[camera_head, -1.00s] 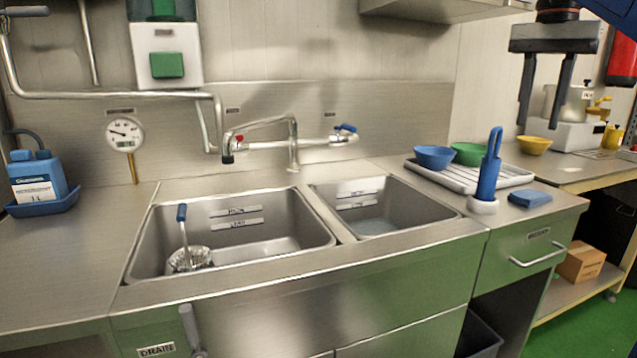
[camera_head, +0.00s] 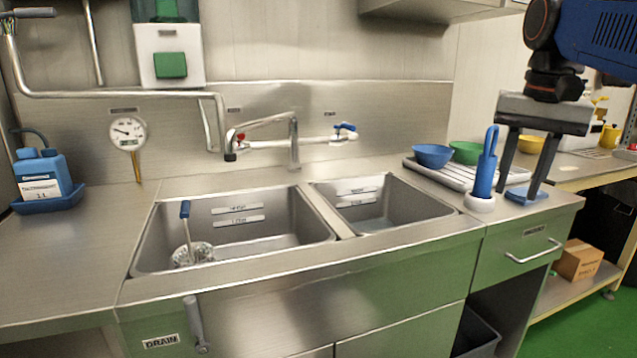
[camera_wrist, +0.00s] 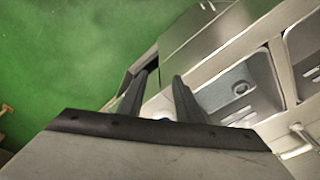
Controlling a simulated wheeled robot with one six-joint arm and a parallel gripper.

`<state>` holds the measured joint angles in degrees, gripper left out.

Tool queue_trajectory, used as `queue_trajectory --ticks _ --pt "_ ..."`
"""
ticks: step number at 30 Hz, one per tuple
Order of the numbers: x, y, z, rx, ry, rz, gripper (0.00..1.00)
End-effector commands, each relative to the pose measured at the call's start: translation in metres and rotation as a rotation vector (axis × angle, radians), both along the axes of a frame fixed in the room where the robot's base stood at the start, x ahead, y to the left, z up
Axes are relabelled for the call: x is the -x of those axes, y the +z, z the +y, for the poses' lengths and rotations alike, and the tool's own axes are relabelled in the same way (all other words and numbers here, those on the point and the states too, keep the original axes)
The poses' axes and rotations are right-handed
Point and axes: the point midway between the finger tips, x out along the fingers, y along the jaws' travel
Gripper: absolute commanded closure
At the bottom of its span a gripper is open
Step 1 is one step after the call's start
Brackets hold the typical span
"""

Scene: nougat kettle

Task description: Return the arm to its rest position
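My gripper (camera_head: 518,192) is at the right of the head view, pointing down over the counter right of the sinks. Its two dark fingers are apart, with nothing seen held between them. They overlap the blue sponge (camera_head: 527,196) in the picture; whether they touch it cannot be told. In the wrist view my gripper (camera_wrist: 166,72) also shows its fingers apart, above the green floor and the counter edge. My blue arm link shows at the upper right of the head view.
A blue-handled tool (camera_head: 486,165) stands upright in a white holder close left of my fingers. Behind it, a drying rack (camera_head: 455,176) carries a blue bowl (camera_head: 432,156) and a green bowl (camera_head: 465,152). A wall cabinet (camera_head: 425,8) hangs above. A whisk-like tool (camera_head: 186,235) leans in the left sink.

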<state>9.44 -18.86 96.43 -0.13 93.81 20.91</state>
Motion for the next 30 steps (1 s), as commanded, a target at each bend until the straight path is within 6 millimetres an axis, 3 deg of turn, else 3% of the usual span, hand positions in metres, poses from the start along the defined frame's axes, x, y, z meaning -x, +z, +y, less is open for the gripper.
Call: queue_trajectory --ticks 9,18,24,30 --pt "0.061 -0.126 0.034 0.050 0.244 -0.115 0.68" --pt "0.117 -0.248 0.055 0.101 0.447 -0.215 0.68" --pt "0.135 -0.290 0.060 0.120 0.511 -0.249 0.68" --pt "0.137 -0.296 0.060 0.123 0.522 -0.254 0.68"
